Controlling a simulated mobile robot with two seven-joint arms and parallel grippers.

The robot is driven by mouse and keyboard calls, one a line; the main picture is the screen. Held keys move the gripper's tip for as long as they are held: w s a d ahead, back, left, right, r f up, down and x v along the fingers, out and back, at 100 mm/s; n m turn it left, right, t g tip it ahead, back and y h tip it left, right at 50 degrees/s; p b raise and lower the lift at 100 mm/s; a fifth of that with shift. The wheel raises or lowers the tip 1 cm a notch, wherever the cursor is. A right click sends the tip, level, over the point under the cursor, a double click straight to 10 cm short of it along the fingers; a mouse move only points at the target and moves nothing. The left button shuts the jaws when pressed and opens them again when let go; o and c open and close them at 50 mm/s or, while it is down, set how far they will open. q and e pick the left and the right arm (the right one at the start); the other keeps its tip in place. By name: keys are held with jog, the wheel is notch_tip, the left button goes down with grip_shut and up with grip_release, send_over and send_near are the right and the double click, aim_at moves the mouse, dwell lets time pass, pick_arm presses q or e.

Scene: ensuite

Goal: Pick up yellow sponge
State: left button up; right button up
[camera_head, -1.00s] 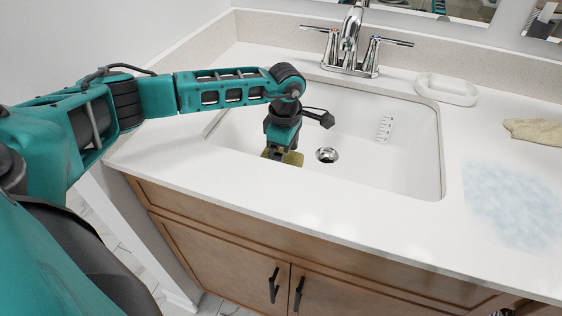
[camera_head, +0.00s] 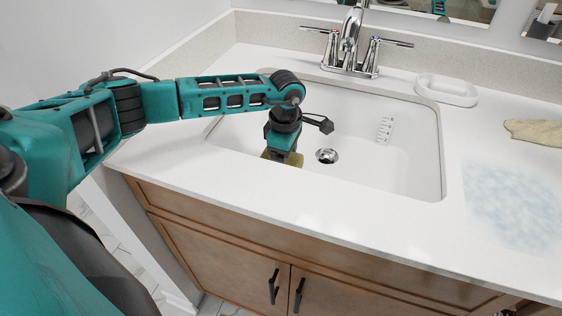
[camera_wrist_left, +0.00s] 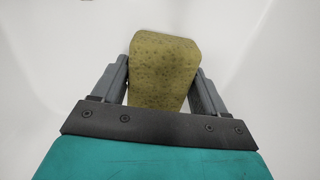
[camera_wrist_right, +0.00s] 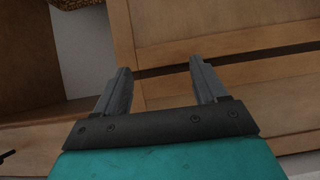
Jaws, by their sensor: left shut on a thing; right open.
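The yellow sponge (camera_wrist_left: 163,70) is an olive-yellow block with dark pores, seen in the left wrist view between the two fingers of my left gripper (camera_wrist_left: 163,88). The gripper is shut on it. In the head view the sponge (camera_head: 294,160) shows only in part, at the bottom of the white sink, with my left gripper (camera_head: 282,155) reaching down over it from above. My right gripper (camera_wrist_right: 161,85) is open and empty in the right wrist view, in front of brown cabinet woodwork.
The sink basin (camera_head: 385,165) has a drain (camera_head: 327,156) right of the sponge. A chrome faucet (camera_head: 350,45) stands behind it. A white soap dish (camera_head: 447,90), a beige cloth (camera_head: 535,131) and a bluish-white patch (camera_head: 512,207) are on the counter at right.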

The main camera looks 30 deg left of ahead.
pick_arm(q)
jog(key=shift+r, duration=0.15)
notch_tip(320, 180, up, 20)
jog(key=p, duration=0.2)
dwell(0.4)
jog(key=o, duration=0.5)
jog(key=c, duration=0.4)
jog(key=shift+d, duration=0.1)
